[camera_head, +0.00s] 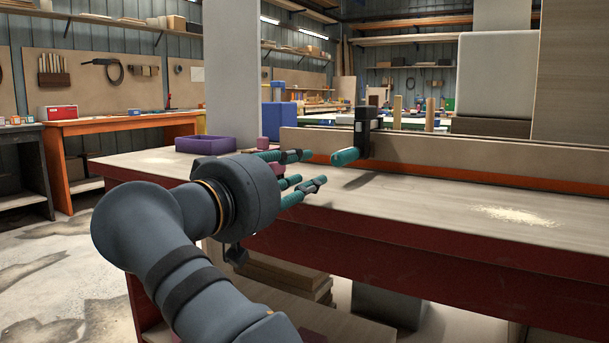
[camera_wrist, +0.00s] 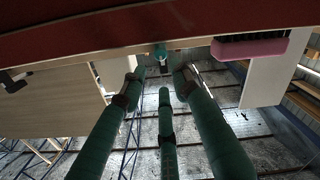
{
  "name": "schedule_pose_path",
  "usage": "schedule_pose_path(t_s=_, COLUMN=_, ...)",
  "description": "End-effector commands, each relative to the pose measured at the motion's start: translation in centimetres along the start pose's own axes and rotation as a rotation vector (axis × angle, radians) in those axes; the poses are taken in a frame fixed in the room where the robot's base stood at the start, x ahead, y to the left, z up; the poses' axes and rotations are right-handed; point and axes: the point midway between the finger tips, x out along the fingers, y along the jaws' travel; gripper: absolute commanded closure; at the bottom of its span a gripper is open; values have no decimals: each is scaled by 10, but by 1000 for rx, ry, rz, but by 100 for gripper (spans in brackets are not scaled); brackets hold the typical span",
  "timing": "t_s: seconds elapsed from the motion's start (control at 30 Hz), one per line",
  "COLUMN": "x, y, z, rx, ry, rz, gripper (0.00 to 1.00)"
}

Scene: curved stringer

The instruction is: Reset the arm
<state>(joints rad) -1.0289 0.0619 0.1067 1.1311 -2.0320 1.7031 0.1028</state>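My gripper (camera_head: 311,169) has teal fingers with dark joints and reaches from the left over the near edge of the workbench (camera_head: 430,205). Its fingers are spread, with nothing between them. It also shows in the wrist view (camera_wrist: 160,82), fingers apart and empty. A black clamp (camera_head: 363,128) with a teal handle (camera_head: 345,157) sits on the long wooden board (camera_head: 460,160), just beyond the fingertips and apart from them. In the wrist view a teal round end (camera_wrist: 160,52), likely the clamp's handle, shows between and past the fingertips.
A purple bin (camera_head: 205,145) stands at the bench's left end. Sawdust (camera_head: 515,215) lies on the clear bench top at right. The wrist view shows a pink brush-like thing (camera_wrist: 250,48) near a red edge. An orange-topped bench (camera_head: 120,124) stands behind at left.

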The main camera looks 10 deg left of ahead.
Motion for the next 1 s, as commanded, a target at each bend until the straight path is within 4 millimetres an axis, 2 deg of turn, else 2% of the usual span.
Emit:
schedule_pose_path(t_s=0.13, x=7, y=0, z=0, rx=-1, ry=0, rz=1, gripper=70)
schedule_pose_path(t_s=0.23, x=19, y=0, z=0, rx=-3, ry=-1, rz=3, gripper=70)
schedule_pose_path(t_s=0.7, x=104, y=1, z=-1, rx=-2, ry=2, rz=3, gripper=70)
schedule_pose_path(t_s=0.9, x=120, y=0, z=-2, rx=-2, ry=4, rz=2, gripper=70)
schedule_pose_path(t_s=1.0, x=120, y=1, z=-2, rx=-22, ry=5, rz=0, gripper=70)
